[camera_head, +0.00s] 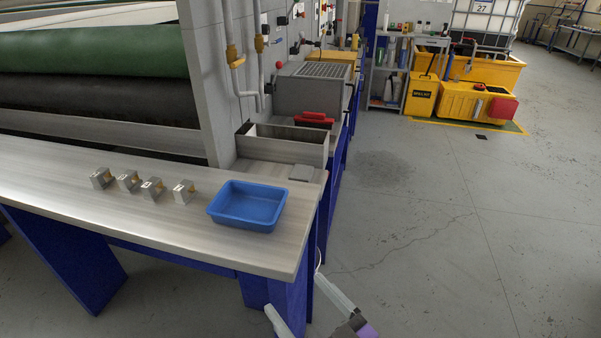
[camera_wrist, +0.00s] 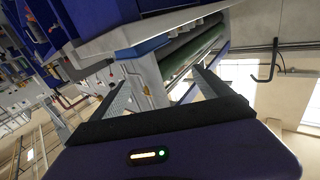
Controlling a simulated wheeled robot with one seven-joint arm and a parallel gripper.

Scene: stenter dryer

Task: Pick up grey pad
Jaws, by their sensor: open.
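The grey pad (camera_head: 301,172) is a small flat square. It lies on the bench top (camera_head: 150,222) near its right edge, behind the blue tray and in front of a metal box. My gripper (camera_head: 294,291) shows at the bottom of the head view, low beside the bench's front right corner, with its two light fingers spread apart. It is well below and in front of the pad, touching nothing that I can see. In the wrist view my gripper (camera_wrist: 158,78) is open and empty, and I cannot make out the pad there.
A blue tray (camera_head: 247,206) stands on the bench, with several small metal blocks (camera_head: 152,189) to its left. An open metal box (camera_head: 283,148) stands behind the pad. Blue bench legs (camera_head: 287,300) are close to my gripper. The floor (camera_head: 440,240) to the right is clear.

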